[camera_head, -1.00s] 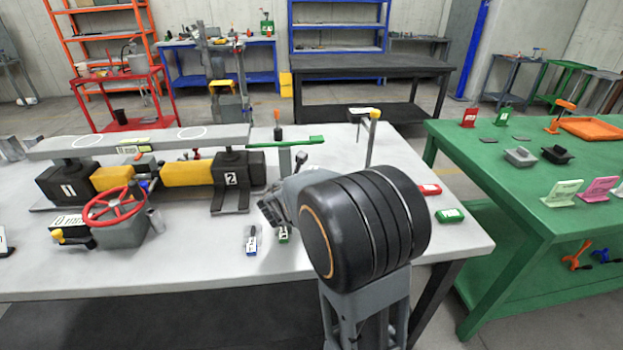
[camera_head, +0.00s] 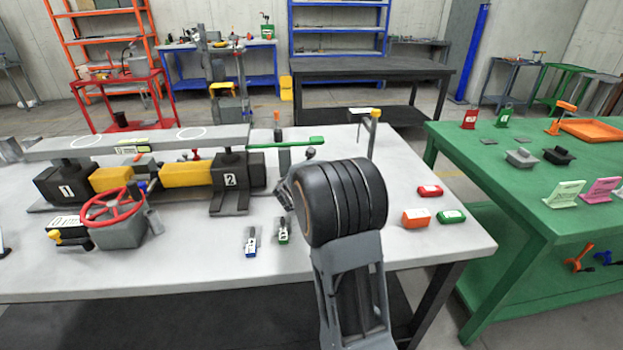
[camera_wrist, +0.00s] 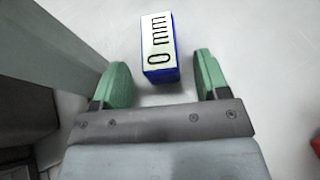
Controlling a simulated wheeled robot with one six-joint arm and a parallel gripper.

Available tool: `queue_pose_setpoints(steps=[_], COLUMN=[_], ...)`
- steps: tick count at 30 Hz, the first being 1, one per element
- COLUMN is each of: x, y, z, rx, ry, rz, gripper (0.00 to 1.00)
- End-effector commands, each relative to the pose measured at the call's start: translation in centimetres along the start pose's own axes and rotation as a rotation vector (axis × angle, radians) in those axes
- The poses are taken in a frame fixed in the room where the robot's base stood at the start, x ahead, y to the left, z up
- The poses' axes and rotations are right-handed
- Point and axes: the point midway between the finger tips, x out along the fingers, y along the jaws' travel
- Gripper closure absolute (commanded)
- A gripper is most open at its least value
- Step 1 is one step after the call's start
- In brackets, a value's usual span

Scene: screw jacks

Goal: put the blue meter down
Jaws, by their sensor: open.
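The blue meter (camera_head: 251,242) stands on the pale grey table, left of the green meter (camera_head: 282,231). In the wrist view the blue meter (camera_wrist: 160,48) shows a white face reading "0 mm". My gripper (camera_wrist: 162,88) is open, with one green fingertip to each side of the meter's near end. Gaps show between both fingertips and the meter. In the head view my gripper is mostly hidden behind my own arm.
A jack rig with a red handwheel (camera_head: 112,206) stands at the left. A T-shaped stand (camera_head: 285,155) is behind the meters. Orange (camera_head: 415,218), red (camera_head: 429,191) and green (camera_head: 451,216) blocks lie at the right.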

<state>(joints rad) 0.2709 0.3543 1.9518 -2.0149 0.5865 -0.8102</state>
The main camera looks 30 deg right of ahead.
Motion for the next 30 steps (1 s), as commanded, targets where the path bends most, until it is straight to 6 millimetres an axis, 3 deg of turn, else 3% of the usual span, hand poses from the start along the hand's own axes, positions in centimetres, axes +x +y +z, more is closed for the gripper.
queue_pose_setpoints(steps=[5,24,30], x=[0.01,-0.03,-0.05], y=[-0.01,-0.01,-0.01], z=[0.01,0.05,0.08], rx=[0.0,0.0,0.0], ry=[0.0,-0.001,-0.001], rz=[0.0,0.0,0.0], gripper=[0.32,0.92,0.95])
